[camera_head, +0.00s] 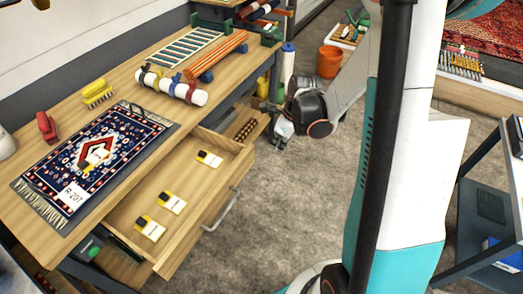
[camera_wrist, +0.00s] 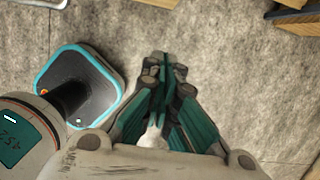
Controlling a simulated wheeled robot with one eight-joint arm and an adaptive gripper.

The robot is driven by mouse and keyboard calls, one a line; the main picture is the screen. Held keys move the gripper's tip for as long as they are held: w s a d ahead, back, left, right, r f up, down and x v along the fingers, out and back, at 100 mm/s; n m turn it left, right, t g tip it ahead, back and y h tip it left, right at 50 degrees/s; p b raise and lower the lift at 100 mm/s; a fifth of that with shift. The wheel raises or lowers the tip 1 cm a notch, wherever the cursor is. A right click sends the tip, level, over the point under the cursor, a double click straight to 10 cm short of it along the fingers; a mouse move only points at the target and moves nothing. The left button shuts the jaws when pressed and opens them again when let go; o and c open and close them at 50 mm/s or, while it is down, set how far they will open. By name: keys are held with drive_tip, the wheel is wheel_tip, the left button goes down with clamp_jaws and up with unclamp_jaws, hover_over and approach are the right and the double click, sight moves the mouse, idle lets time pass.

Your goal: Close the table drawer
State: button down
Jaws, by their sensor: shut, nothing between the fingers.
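The table drawer (camera_head: 190,233) is pulled out from the front of the wooden table (camera_head: 122,75). It has a light wooden front with a grey bar handle (camera_head: 221,212). Several small yellow, black and white pieces (camera_head: 172,203) lie inside it. My gripper (camera_head: 283,133) is beyond the drawer's far end, to the right of the table, and apart from the handle. In the wrist view my gripper (camera_wrist: 167,62) points over bare floor, its fingers together with nothing between them. Part of the gripper is hidden behind my wrist in the head view.
A patterned small rug (camera_head: 75,180), a yellow brush (camera_head: 97,92), a red tool (camera_head: 46,126) and a white roll (camera_head: 190,94) lie on the tabletop. An orange bucket (camera_head: 330,61) stands beyond my arm. A dark shelf rack (camera_head: 495,200) stands at right. Carpeted floor (camera_head: 285,215) before the drawer is clear.

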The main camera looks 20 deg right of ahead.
drive_tip(key=w+a+f+b, duration=0.3)
drive_tip(key=w+f+b, duration=0.2)
drive_tip(key=f, duration=0.4)
drive_tip(key=shift+a+f, duration=0.15)
drive_tip(key=shift+a, duration=0.25)
drive_tip(key=shift+w, duration=0.1)
